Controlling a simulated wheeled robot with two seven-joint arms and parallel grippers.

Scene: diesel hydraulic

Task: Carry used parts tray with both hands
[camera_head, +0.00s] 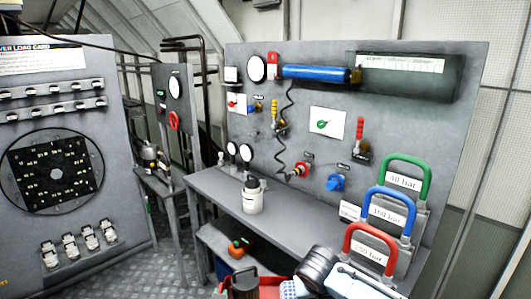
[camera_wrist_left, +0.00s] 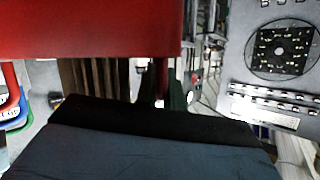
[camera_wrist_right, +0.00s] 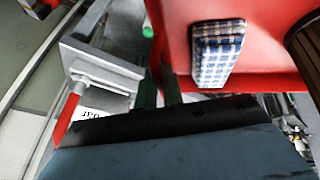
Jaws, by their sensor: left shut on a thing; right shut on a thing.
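The red used parts tray (camera_head: 271,281) shows at the bottom edge of the head view, mostly cut off. Its red side (camera_wrist_left: 90,30) fills the upper left of the left wrist view. In the right wrist view its red surface (camera_wrist_right: 270,75) is at top right, with a blue-and-white checked cloth (camera_wrist_right: 217,52) and part of a brown ribbed thing (camera_wrist_right: 306,45). My left gripper (camera_wrist_left: 168,92) is shut at the tray's edge. My right gripper (camera_wrist_right: 160,85) is shut at the tray's edge near the cloth. Their exact contact with the tray is largely hidden.
A grey bench (camera_head: 290,208) stands ahead with a white bottle (camera_head: 252,197) on it. Green, blue and red handles (camera_head: 370,242) stand on its right end. An orange-red object (camera_head: 238,247) is on the lower shelf. A load-card panel (camera_head: 105,120) stands at left.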

